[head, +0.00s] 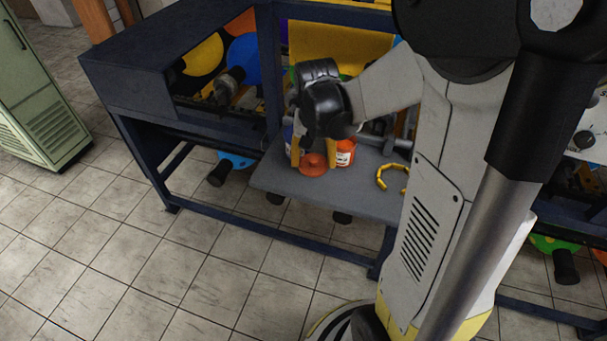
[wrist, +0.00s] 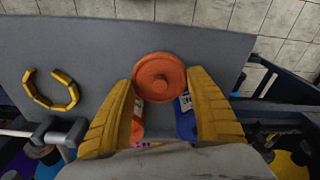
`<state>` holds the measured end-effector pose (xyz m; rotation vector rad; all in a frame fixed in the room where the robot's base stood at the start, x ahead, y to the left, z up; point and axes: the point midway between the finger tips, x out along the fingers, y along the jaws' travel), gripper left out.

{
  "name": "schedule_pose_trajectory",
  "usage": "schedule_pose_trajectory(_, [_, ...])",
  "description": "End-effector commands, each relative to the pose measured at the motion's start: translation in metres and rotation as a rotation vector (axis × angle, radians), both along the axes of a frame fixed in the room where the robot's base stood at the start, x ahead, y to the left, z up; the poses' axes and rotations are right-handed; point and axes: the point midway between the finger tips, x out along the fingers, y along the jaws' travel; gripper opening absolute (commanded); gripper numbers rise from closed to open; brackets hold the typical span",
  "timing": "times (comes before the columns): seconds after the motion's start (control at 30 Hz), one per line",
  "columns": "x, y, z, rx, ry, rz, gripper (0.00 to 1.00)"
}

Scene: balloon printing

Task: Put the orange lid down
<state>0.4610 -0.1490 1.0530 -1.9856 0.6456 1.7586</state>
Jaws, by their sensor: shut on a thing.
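The round orange lid (head: 314,167) is between the yellow fingers of my gripper (head: 314,158), over the front part of the grey shelf (head: 275,178). The gripper is shut on the lid. I cannot tell whether the lid touches the shelf or hangs just above it.
An orange bottle (head: 346,153) with a white label and a blue bottle (wrist: 186,122) stand close behind the lid. A yellow segmented ring (head: 382,178) lies on the shelf to the right. Dark machine frame (head: 185,115) encloses the shelf.

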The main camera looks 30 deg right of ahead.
Motion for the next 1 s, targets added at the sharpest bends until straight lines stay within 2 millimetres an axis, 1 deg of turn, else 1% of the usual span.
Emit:
schedule_pose_trajectory(0.03, [0.004,0.007,-0.006,0.000,0.000,0.003,0.54])
schedule_pose_trajectory(0.1, [0.007,0.012,-0.009,0.000,0.000,0.001,0.54])
schedule_pose_trajectory(0.27, [0.009,0.015,-0.018,0.000,0.000,-0.001,0.54])
schedule_pose_trajectory(0.4, [0.009,0.014,-0.041,0.000,0.000,-0.001,0.54])
schedule_pose_trajectory(0.5, [0.009,0.014,-0.051,0.000,0.000,-0.001,0.54])
schedule_pose_trajectory(0.73, [0.009,0.014,-0.050,0.000,0.000,-0.001,0.54])
schedule_pose_trajectory(0.87, [0.009,0.014,-0.055,0.000,0.000,-0.001,0.53])
schedule_pose_trajectory(0.9, [0.009,0.014,-0.053,0.000,0.000,-0.001,0.78])
schedule_pose_trajectory(0.93, [0.009,0.014,-0.053,0.000,0.000,-0.001,0.86])
schedule_pose_trajectory(1.0, [0.009,0.014,-0.053,0.000,0.000,-0.001,0.86])
